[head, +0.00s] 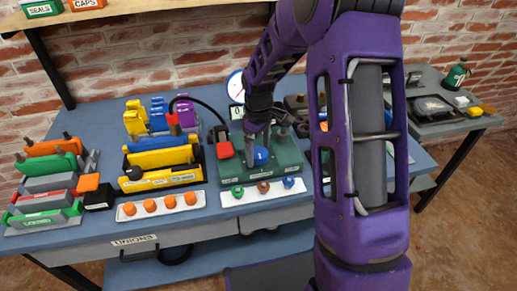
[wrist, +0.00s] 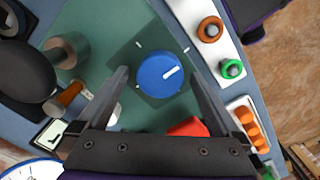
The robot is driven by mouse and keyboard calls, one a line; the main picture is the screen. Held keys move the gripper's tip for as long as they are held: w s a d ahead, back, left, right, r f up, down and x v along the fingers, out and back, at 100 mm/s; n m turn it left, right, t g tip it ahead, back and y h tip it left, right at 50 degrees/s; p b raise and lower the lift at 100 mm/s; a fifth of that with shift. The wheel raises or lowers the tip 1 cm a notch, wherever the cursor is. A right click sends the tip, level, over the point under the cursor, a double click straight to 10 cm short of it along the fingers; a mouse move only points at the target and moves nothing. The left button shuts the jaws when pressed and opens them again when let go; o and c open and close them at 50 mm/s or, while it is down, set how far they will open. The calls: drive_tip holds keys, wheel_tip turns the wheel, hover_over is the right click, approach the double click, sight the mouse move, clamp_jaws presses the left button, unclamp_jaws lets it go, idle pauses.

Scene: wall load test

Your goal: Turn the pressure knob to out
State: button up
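The pressure knob (head: 261,157) is a round blue knob on a green test box (head: 283,166) on the bench. In the wrist view the knob (wrist: 158,75) carries a white line pointing to the right and slightly up, and a few white tick marks surround it on a dark square plate. No word such as "out" can be read beside the ticks. My gripper (wrist: 156,66) is open, with one finger on each side of the knob; I cannot tell whether either finger touches it. In the head view my gripper (head: 256,140) is over the knob and partly hides it.
A white strip (head: 251,196) with several caps lies in front. Metal posts (wrist: 66,50) stand on the box. Yellow holders (head: 160,165) are to the left.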

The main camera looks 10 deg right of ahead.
sight(259, 152)
wheel_tip(259, 152, up, 17)
drive_tip(key=p, duration=0.1)
drive_tip(key=shift+r+p, duration=0.2)
drive_tip(key=shift+p, duration=0.15)
idle(0.3)
